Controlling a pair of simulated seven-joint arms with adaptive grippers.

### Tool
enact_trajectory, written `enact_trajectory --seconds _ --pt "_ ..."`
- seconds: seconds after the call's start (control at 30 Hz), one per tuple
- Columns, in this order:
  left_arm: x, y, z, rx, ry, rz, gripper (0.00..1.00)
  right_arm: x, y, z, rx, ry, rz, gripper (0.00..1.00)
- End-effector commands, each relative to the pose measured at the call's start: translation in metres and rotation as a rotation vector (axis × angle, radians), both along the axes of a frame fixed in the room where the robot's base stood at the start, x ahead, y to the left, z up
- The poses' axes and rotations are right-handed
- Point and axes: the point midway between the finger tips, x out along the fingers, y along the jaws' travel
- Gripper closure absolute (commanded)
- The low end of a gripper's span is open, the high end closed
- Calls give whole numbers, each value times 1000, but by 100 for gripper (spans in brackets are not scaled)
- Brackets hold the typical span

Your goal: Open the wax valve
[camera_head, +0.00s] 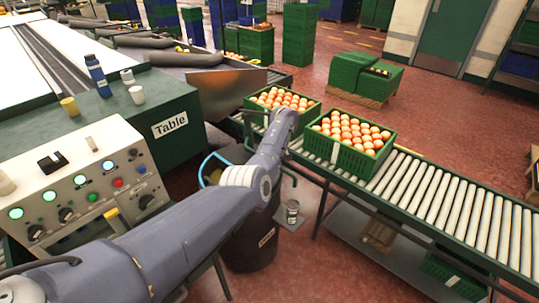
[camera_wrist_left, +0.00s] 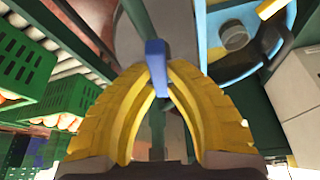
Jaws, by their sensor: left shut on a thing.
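In the left wrist view, the yellow fingers of my left gripper (camera_wrist_left: 157,78) are shut on a blue lever (camera_wrist_left: 156,57), which I take to be the wax valve's handle. The lever stands at a green pipe or post (camera_wrist_left: 150,20); the fingers hide its lower part. In the head view, my left arm reaches from the lower left across the dark drum toward the conveyor. The gripper and the lever are hidden behind the arm there. My right gripper is in neither view.
Green crates of oranges (camera_head: 348,143) stand on the roller conveyor (camera_head: 430,190). A dark drum (camera_head: 250,250) with a blue rim stands below my arm. A control panel (camera_head: 75,195) is at the left. A green table (camera_head: 170,110) holds a blue bottle (camera_head: 98,76) and cups.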

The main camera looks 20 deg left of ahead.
Motion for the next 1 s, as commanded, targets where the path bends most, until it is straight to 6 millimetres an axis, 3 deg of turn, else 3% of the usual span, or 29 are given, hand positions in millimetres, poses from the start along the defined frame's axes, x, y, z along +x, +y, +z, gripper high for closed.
enact_trajectory --seconds 0.87,0.9,1.0 --pt "0 0 -1 -1 2 108 100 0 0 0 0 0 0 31" --pt "0 0 -1 -1 2 108 84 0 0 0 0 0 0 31" --pt "0 0 -1 -1 2 108 73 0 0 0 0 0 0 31"
